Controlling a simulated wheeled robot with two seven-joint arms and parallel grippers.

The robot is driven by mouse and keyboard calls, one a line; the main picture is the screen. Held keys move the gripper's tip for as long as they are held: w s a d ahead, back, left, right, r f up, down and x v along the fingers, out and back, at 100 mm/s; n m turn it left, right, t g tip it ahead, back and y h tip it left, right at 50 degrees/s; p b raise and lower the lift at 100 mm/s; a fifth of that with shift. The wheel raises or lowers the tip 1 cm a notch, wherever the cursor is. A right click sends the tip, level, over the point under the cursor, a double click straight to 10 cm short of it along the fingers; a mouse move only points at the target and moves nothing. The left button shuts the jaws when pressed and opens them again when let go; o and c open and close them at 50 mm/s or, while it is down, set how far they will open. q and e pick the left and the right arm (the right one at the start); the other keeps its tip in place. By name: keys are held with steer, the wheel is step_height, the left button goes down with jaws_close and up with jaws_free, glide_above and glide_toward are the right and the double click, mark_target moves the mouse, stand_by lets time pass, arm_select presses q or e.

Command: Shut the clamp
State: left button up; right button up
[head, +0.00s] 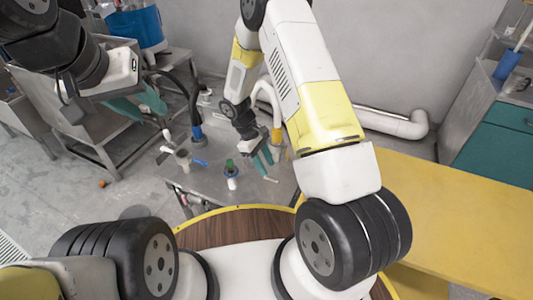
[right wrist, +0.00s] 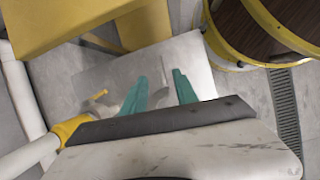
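My right gripper (head: 262,158) is low over the grey metal table (head: 218,182), beside a pale curved pipe with a yellow band (head: 276,136). The right wrist view shows its teal fingers (right wrist: 160,92) spread, with bare tabletop between them. The yellow-banded pipe (right wrist: 72,128) is left of the fingers there. A small yellow-tipped grey part (right wrist: 100,96) lies close to the left finger; whether it belongs to the clamp I cannot tell. The clamp is not clearly identifiable. My left gripper (head: 140,105) is raised at the left, its teal fingers apart and empty, away from the table.
A yellow table (head: 450,215) extends at the right.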

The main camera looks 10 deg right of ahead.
mark_target(271, 178)
steer(key=x, duration=0.5)
steer(key=shift+s+f, duration=0.1)
steer(key=shift+f, duration=0.1)
jaws_close()
stand_by(1.2)
